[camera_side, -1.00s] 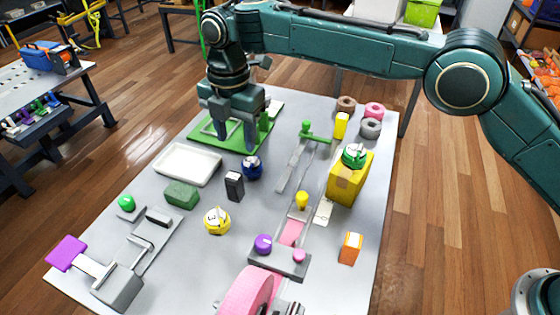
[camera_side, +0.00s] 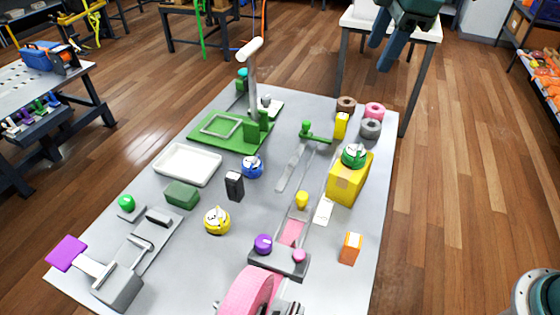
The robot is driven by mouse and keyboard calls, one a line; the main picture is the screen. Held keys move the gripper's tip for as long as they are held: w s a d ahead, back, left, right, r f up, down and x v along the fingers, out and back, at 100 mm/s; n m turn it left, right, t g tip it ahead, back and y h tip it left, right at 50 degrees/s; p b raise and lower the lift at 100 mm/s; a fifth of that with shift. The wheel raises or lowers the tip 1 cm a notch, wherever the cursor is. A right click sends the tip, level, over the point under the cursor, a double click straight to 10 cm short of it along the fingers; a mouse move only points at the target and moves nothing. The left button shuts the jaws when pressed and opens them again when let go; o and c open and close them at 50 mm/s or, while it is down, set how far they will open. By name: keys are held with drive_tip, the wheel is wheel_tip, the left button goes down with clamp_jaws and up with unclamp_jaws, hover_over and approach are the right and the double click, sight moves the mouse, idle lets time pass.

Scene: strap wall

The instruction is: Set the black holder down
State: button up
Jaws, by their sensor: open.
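The black holder (camera_side: 234,185) is a small dark upright block with a pale top, standing on the grey table, left of its middle. Nothing is touching it from above. My gripper (camera_side: 382,54) is at the top right, high up and far from the holder, in front of a white stand behind the table. Its fingers are apart with nothing between them. The upper part of my gripper is cut off by the picture's top edge.
Near the holder are a blue roll (camera_side: 252,167), a yellow roll (camera_side: 217,220), a green block (camera_side: 182,194) and a white tray (camera_side: 187,148). A green fixture (camera_side: 205,138) with a tall upright lever (camera_side: 252,80) stands behind. A yellow box (camera_side: 343,190) carries a green roll (camera_side: 354,155).

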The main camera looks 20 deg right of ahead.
drive_tip(key=s+d+m+t, duration=0.2)
drive_tip(key=s+d+m, duration=0.6)
drive_tip(key=s, duration=0.4)
drive_tip(key=s+d+f+m, duration=0.3)
drive_tip(key=s, duration=0.3)
drive_tip(key=s+d+f+m+t+h, duration=0.1)
drive_tip(key=s+d+f+m, duration=0.1)
drive_tip(key=s, duration=0.4)
drive_tip(key=shift+s+d+f+m, duration=0.4)
drive_tip(key=shift+d+f, duration=0.1)
drive_tip(key=shift+d, duration=0.35)
